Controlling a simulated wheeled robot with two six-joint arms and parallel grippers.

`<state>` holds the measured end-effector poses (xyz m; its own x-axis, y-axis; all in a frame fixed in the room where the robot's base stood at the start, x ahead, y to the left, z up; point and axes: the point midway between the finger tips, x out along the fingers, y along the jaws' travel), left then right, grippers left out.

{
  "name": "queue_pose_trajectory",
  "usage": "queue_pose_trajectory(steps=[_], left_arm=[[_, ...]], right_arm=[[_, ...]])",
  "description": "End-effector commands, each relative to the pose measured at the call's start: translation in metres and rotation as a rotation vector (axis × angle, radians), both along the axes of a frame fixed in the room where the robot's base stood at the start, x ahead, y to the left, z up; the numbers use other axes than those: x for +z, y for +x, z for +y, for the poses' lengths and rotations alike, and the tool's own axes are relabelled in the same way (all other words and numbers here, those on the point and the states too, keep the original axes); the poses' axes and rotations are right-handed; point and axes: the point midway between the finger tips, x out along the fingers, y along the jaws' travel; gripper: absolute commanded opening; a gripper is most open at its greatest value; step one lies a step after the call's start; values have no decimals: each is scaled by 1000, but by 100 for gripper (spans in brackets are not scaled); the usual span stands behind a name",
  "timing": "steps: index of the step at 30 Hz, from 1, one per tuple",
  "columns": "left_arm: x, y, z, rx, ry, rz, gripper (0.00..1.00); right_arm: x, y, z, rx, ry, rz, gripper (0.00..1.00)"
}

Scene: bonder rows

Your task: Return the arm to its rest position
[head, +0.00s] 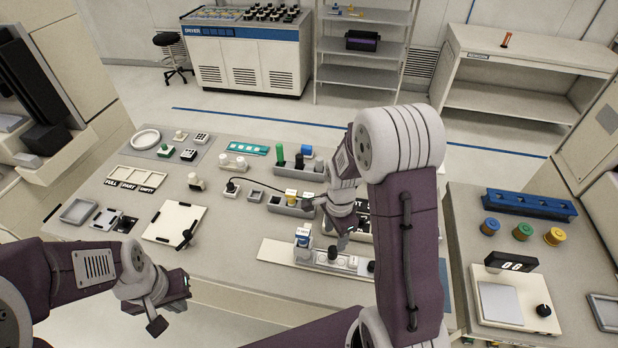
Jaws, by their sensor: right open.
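My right arm (408,240) rises from the lower right, bends at a white elbow high in the view, and reaches down over the work table (235,210). My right gripper (325,225) is open, with nothing seen between its fingers, above the table near the grey block with a yellow-topped piece. Its exact height over the table is hard to tell. My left arm (75,275) comes in from the left. My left gripper (172,304) looks open and empty, at the table's front edge, apart from the table objects.
A strip with a blue-and-white bottle (303,237) and dials lies below my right gripper. A white board (174,222) and small trays lie to the left. At right, a side table holds coloured spools (522,231) and a scale (500,303). The right elbow hides part of the table.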

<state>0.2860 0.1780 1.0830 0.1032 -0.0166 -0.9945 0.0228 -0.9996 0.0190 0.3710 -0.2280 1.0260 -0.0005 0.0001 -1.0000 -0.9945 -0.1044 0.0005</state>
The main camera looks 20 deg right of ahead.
Motion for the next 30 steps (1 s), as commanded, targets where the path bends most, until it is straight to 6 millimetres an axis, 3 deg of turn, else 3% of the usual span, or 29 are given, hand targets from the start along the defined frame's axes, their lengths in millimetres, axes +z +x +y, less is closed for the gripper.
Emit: queue_pose_trajectory(steps=[5,7,9,15,18,21,24,30], left_arm=[[-6,0,0,0,0,0,0],[-15,0,0,0,0,0,0],[-26,0,0,0,0,0,0],[-37,0,0,0,0,0,0],[-35,0,0,0,0,0,0],[-34,0,0,0,0,0,0],[-34,0,0,0,0,0,0],[-34,0,0,0,0,0,0]], right_arm=[[0,5,5,17,-3,-22,53],[11,10,13,44,-8,-70,53],[21,-2,28,116,-9,-114,53],[29,-64,50,856,-45,-136,53],[25,-82,50,1147,-48,-107,53],[22,-86,50,1341,-52,-97,53],[22,-85,50,1429,-59,-98,53],[22,-84,49,1445,-60,-98,53]])
